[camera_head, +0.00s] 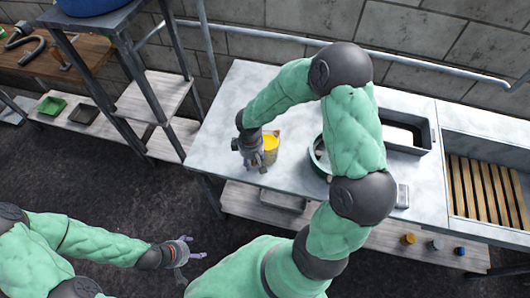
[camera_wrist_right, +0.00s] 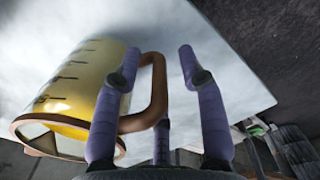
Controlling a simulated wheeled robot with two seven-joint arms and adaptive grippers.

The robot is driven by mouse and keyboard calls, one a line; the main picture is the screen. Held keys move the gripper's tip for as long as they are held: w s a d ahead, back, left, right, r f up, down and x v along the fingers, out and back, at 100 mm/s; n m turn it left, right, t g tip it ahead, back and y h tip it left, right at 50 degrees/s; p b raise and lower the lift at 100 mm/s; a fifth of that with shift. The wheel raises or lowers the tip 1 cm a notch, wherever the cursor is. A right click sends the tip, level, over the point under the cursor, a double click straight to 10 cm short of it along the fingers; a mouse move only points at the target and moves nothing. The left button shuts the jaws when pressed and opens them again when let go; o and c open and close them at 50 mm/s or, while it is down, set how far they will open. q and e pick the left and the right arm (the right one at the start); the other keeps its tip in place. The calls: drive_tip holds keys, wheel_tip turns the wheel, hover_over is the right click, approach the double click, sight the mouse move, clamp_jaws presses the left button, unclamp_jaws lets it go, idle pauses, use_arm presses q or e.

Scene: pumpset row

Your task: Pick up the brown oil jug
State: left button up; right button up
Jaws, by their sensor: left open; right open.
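The oil jug (camera_head: 271,142) stands on the grey table, with yellow showing at its open top. In the right wrist view its yellowish body (camera_wrist_right: 80,75) has dark graduation marks, and its brown handle (camera_wrist_right: 159,95) faces my right gripper. My right gripper (camera_head: 256,160) is open just left of the jug. In the wrist view its fingers (camera_wrist_right: 158,60) lie on either side of the handle, not closed on it; contact cannot be told. My left gripper (camera_head: 192,262) is open and empty, over the floor at the lower left.
A round pot (camera_head: 317,155) stands right of the jug, partly hidden by my right arm. A dark tray (camera_head: 404,132) sits further right, near a slatted wooden rack (camera_head: 485,195). Small coloured caps lie on the lower shelf. A metal shelf stand (camera_head: 150,97) stands at the left.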

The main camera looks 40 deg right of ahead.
drive_tip(key=shift+f, duration=0.1)
clamp_jaws()
drive_tip(key=shift+r, duration=0.2)
idle(0.3)
drive_tip(key=shift+r+p, duration=0.55)
drive_tip(key=shift+r, duration=1)
drive_tip(key=s+r+p, duration=0.2)
drive_tip(key=s+r, duration=0.7)
drive_tip(key=s, duration=0.4)
drive_tip(key=shift+s+d+r+p, duration=0.2)
drive_tip(key=shift+s+r+p, duration=0.05)
drive_tip(key=shift+s+p, duration=0.15)
idle(0.4)
